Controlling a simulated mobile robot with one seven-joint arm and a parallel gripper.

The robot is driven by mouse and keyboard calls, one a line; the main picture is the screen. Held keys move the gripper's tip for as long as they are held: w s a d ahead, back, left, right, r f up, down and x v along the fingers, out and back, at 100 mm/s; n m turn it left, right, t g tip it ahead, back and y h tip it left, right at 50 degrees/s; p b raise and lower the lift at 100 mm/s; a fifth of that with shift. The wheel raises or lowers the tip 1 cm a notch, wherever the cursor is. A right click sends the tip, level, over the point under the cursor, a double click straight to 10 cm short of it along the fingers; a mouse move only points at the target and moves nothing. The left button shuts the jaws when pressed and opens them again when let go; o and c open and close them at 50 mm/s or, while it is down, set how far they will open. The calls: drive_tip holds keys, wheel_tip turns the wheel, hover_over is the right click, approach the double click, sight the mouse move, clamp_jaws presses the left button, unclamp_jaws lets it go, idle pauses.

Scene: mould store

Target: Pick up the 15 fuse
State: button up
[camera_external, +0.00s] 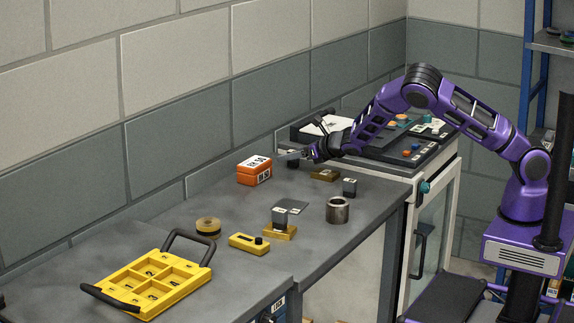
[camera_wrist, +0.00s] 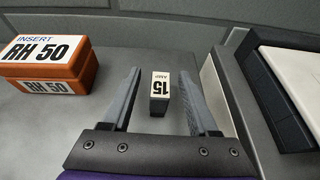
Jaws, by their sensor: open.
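My gripper (camera_wrist: 160,73) is open and empty, one finger left of the fuse and one right. In the external view my gripper (camera_external: 296,155) is low over the far end of the bench, and a dark block (camera_external: 292,164) shows just below it, partly hidden.
An orange "RH 50" box (camera_wrist: 50,62) stands close left of my gripper. A dark-edged unit (camera_wrist: 272,95) is close on the right. On the bench are a metal ring (camera_external: 338,210), another dark block (camera_external: 349,187), a tape roll (camera_external: 208,226) and a yellow tray (camera_external: 150,283).

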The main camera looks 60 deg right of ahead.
drive_tip(key=shift+x, duration=1.2)
clamp_jaws()
